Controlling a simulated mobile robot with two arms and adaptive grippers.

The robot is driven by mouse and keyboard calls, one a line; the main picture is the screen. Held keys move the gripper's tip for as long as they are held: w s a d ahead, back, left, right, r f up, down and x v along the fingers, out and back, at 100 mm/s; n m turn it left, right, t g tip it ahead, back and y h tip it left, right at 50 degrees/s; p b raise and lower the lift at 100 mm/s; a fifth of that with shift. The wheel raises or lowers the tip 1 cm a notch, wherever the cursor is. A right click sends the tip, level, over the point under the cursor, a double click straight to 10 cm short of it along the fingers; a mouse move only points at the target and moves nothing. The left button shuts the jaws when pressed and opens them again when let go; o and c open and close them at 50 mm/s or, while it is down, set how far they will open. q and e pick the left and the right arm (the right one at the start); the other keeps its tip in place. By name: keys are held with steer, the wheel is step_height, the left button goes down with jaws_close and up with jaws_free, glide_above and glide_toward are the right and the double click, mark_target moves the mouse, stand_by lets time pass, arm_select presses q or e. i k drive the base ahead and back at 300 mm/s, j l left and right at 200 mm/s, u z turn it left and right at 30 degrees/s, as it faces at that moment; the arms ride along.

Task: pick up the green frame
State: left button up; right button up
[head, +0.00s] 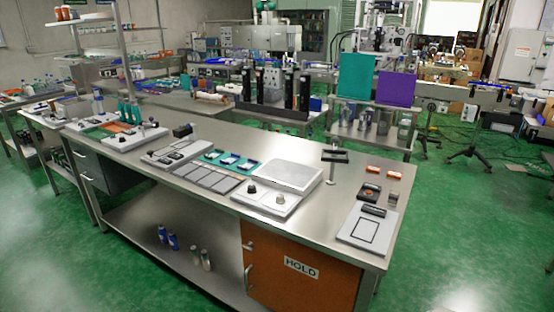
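No gripper of mine shows in the head view. A row of small green-rimmed frames or trays with blue and white inside lies near the far edge of the steel bench: a left one (213,154), a middle one (230,159) and a right one (247,165). They are small, and I cannot tell which is the green frame, or whether they are joined. A large plain green panel (355,76) stands farther back beside a purple panel (396,89).
The steel bench (335,205) also holds a white device with knobs (268,197), a flat grey plate (290,175), grey pads (210,178), a small black-topped stand (334,156) and a white board (368,228). Green floor (460,220) is clear to the right.

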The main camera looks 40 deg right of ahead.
mark_target(218, 151)
steer(key=z, duration=1.1)
